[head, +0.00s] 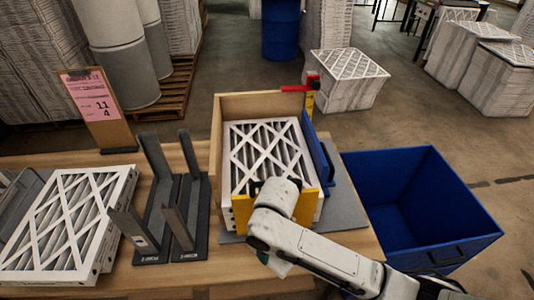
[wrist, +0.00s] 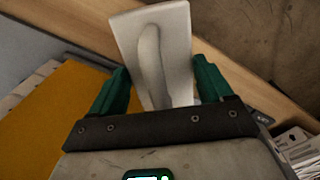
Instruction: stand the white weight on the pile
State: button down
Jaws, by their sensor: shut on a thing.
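The white weight (wrist: 178,30) is a pale block with a rounded groove or ridge down its face, seen in the wrist view. My gripper (wrist: 161,70) has its green fingers on both sides of the weight and is shut on it. In the head view my white wrist hides the weight and the fingers; only a small green part shows near the front of the box. The pile of white pleated filters (head: 265,145) stands in a wooden box (head: 228,106) with yellow front corners (head: 305,207). No weight shows on the visible part of the pile's top.
An empty-looking blue bin (head: 405,195) stands right of the table. Dark grey upright brackets (head: 158,190) stand left of the box, with another filter stack (head: 70,215) beyond. A pink sign (head: 92,97) and a red-topped yellow post (head: 310,95) stand behind.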

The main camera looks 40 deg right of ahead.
jog(key=s+d+r+n, duration=0.3)
jog(key=s+d+r, duration=0.3)
jog(key=d, duration=0.3)
jog(key=s+d+r+n, duration=0.3)
jog(key=s+d+r, duration=0.3)
jog(key=d, duration=0.4)
jog(key=s+d+r+n, duration=0.4)
jog(key=s+d+r, duration=0.2)
jog(key=d, duration=0.3)
jog(key=shift+d+r, duration=0.2)
jog(key=shift+r, duration=0.55)
